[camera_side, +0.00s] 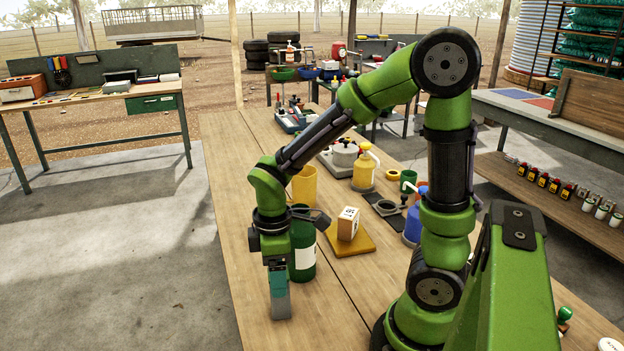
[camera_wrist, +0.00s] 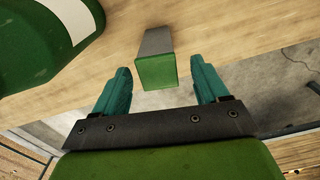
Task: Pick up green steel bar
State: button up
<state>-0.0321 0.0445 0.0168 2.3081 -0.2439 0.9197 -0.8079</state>
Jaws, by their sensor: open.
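The steel bar is a grey block with a green end face. In the wrist view the bar (camera_wrist: 155,69) shows its green end towards me, with a grey side running away from it. In the side view the bar (camera_side: 281,303) appears upright on the wooden table, near its left edge. My gripper (camera_side: 278,282) points down right above it, and its teal fingers overlap the bar's top in that picture. In the wrist view my gripper (camera_wrist: 158,80) is open, with one finger on each side of the green end and gaps showing on both sides.
A dark green bottle (camera_side: 302,250) stands close beside my gripper; it also fills the upper left of the wrist view (camera_wrist: 40,40). A yellow cup (camera_side: 305,186) stands behind. Bare table lies in front.

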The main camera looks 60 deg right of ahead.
notch_tip(320, 180, down, 5)
jog(key=shift+s+d+f, duration=0.1)
jog(key=shift+d+f, duration=0.05)
jog(key=c, duration=1.2)
